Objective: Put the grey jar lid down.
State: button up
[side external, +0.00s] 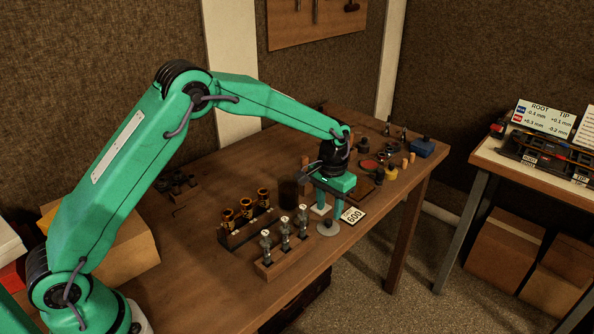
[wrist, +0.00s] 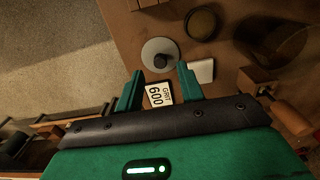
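The grey jar lid (side external: 327,229) is a flat round disc with a dark knob, lying flat on the wooden table near its front edge. It also shows in the wrist view (wrist: 149,49), just beyond my fingertips, with its knob roughly in line with the gap between them. My gripper (side external: 331,208) is open and empty above the lid. In the wrist view its two green fingers (wrist: 160,72) stand well apart, with clear space on both sides of the knob. I see no finger touching the lid.
A card marked 600 (side external: 353,215) lies right of the lid. A dark round jar (side external: 289,193) stands to the left. Racks with metal valves (side external: 285,240) and brass-coloured parts (side external: 246,222) are further left. Small pots, including a yellow one (side external: 377,174), and a blue box (side external: 422,148) stand behind.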

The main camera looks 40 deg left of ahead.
aim_at(327, 221)
notch_tip(327, 221, up, 8)
jog(key=shift+r, duration=0.2)
dwell(0.7)
jog(key=s+a+r+t, duration=0.1)
jog(key=s+a+r, duration=0.2)
jog(key=s+r, duration=0.45)
jog(key=s+a+r+t, duration=0.2)
jog(key=s+a+r, duration=0.1)
jog(key=s+r, duration=0.4)
jog(key=s+a+f+t, duration=0.1)
jog(key=s, duration=0.8)
jog(key=s+a+f+t, duration=0.1)
jog(key=s+f, duration=0.1)
jog(key=s, duration=0.7)
jog(key=shift+a+f+t, duration=0.15)
jog(key=shift+a+t, duration=0.1)
jog(key=shift+t, duration=0.05)
